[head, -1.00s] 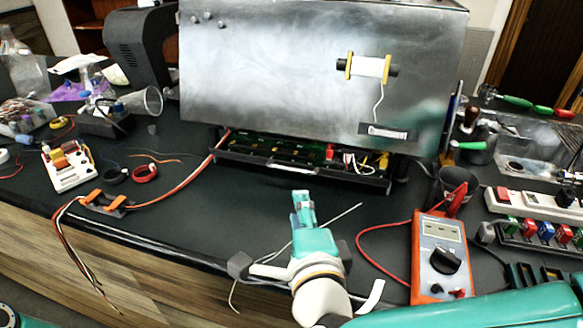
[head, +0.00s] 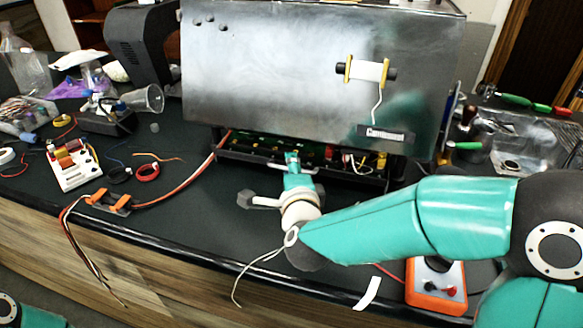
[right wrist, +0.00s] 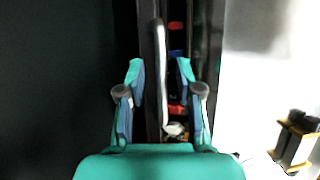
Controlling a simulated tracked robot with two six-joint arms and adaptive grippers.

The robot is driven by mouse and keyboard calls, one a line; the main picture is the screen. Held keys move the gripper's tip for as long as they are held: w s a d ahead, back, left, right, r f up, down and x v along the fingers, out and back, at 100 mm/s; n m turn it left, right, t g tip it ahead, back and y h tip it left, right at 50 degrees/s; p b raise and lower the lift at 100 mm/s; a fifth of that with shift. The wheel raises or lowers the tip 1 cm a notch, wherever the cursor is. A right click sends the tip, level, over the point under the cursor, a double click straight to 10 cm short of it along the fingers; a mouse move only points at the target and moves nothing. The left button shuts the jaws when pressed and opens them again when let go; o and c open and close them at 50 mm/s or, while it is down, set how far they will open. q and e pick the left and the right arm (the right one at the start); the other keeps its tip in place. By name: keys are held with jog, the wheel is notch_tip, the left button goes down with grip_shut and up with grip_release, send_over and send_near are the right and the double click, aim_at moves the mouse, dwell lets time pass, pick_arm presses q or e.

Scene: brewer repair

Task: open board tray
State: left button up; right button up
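The board tray (head: 345,182) is a dark, shallow drawer under the metal brewer housing (head: 270,70). A green board and coloured parts show inside it. My right gripper (head: 292,160) is at the tray's front, near its middle. In the right wrist view, its two fingers (right wrist: 160,72) are apart, one on each side of a pale handle bar (right wrist: 161,85) on the tray front. I see gaps between the fingers and the bar. My arm hides part of the bench in front. My left gripper is not in view.
A white module (head: 75,168) and an orange-clipped wire bundle (head: 108,202) lie on the left. The bench in front of the tray is mostly clear.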

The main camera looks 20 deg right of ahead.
grip_shut()
jog(key=shift+a+f, duration=0.15)
dwell(0.4)
